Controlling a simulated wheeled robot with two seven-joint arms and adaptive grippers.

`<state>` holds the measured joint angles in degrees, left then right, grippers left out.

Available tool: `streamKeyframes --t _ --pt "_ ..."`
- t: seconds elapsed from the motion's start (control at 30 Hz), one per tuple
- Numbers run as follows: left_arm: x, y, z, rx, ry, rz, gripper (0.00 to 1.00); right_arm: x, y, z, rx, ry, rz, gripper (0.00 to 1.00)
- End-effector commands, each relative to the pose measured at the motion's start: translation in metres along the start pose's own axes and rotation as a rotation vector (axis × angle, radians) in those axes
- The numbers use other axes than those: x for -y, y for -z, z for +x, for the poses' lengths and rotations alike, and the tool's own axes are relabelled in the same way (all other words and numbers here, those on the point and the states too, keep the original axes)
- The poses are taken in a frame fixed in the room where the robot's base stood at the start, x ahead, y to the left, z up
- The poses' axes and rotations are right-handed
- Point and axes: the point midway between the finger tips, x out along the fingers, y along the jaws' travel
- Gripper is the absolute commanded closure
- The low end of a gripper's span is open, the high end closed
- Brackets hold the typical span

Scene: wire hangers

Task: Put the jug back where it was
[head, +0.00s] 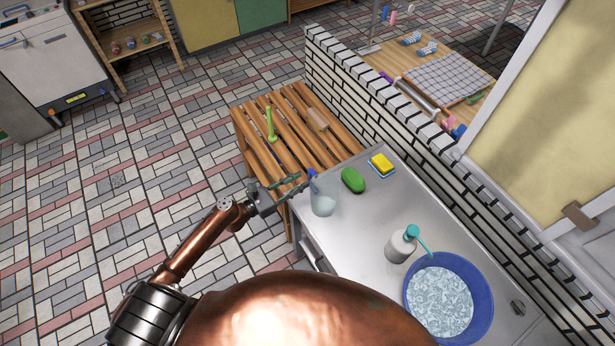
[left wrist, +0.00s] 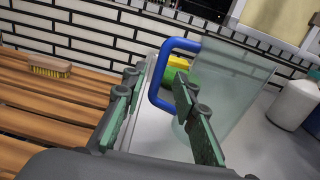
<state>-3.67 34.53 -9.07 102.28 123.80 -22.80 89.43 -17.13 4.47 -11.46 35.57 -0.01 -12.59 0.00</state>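The jug (head: 323,197) is a clear, bluish tumbler-like vessel with a blue handle (left wrist: 155,82). It stands upright on the grey metal counter (head: 350,240), near the counter's left edge. My left gripper (head: 291,186) is at the handle side of the jug. In the left wrist view its two green-padded fingers (left wrist: 160,105) are apart, and the blue handle shows in the gap between them, with the jug's body (left wrist: 222,85) beyond to the right. I see no finger closed on the handle. My right gripper is not in view.
A slatted wooden rack (head: 285,130) with brushes adjoins the counter. A green sponge (head: 353,180), a yellow sponge (head: 382,163), a soap bottle (head: 402,245) and a blue basin (head: 480,315) of water are on the counter. A brick wall (head: 400,135) runs behind.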

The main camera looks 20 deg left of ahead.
Motion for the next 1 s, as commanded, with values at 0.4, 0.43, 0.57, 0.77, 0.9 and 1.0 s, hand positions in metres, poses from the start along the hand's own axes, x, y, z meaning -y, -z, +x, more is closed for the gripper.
streamKeyframes --t 0.4,0.43,0.57,0.77,0.9,1.0 --pt "0.000 0.001 -0.069 0.000 0.000 -0.001 0.73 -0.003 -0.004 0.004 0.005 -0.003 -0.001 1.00" --pt "0.000 0.001 -0.071 0.000 0.000 -0.001 0.73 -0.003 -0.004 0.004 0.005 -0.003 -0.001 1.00" --pt "0.000 0.000 -0.074 0.001 0.000 0.000 0.73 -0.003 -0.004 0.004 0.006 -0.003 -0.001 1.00" --pt "-0.001 0.003 -0.075 -0.005 -0.003 0.006 0.73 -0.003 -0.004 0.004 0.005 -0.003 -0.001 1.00" --pt "-0.013 0.049 -0.086 -0.091 -0.041 0.106 0.73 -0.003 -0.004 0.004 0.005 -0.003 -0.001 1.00" --pt "-0.027 0.120 -0.110 -0.239 -0.076 0.276 0.73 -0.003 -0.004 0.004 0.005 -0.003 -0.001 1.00"
